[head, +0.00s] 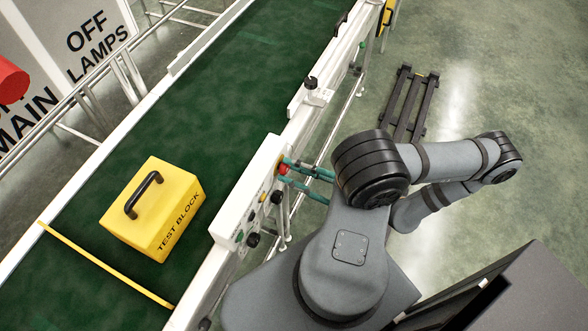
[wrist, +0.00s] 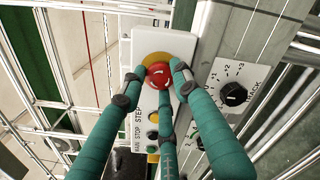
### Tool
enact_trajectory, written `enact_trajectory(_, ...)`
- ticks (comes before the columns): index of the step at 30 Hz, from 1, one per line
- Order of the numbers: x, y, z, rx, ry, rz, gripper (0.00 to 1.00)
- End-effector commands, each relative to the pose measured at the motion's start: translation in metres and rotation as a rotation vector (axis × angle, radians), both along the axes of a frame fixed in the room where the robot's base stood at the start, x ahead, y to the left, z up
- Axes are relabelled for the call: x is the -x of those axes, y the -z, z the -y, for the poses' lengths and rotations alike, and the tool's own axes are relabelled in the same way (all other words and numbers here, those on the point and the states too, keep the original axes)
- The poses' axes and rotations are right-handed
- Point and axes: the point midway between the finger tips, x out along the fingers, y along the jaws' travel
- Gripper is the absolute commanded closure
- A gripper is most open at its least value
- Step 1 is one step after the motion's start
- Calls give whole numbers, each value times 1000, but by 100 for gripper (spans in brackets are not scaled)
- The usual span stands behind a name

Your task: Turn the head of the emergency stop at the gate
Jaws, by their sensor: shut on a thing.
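The emergency stop has a red mushroom head (wrist: 158,74) with white arrow marks, on a yellow disc (wrist: 154,58) at the end of a white control panel (wrist: 183,45). In the head view the red head (head: 284,169) is small and partly covered by my fingers. My gripper (head: 285,172) has teal fingers that come in from the right. In the wrist view my gripper (wrist: 154,82) has its fingertips around the head's rim and is shut on it. The lower edge of the head is partly hidden by the fingers.
Below the head on the panel are smaller buttons with STEP and STOP labels (wrist: 138,122). A black TRACK knob (wrist: 233,93) sits to the right in the wrist view. A yellow test block (head: 155,209) stands on the green belt (head: 210,110). A dark pallet-like frame (head: 409,103) lies on the floor.

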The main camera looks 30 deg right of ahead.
Motion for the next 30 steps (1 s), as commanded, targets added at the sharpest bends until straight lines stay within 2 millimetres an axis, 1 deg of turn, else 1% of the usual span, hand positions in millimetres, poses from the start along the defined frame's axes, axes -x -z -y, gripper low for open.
enact_trajectory(8, 0, -1, -1, -3, -2, 1, 96)
enact_trajectory(9, 0, -1, -1, -3, -1, 1, 69)
enact_trajectory(19, 0, 0, 0, -1, 0, 1, 50)
enact_trajectory(26, 0, 0, 0, 0, 1, 1, 50)
enact_trajectory(30, 6, 0, 5, 2, 4, 1, 50)
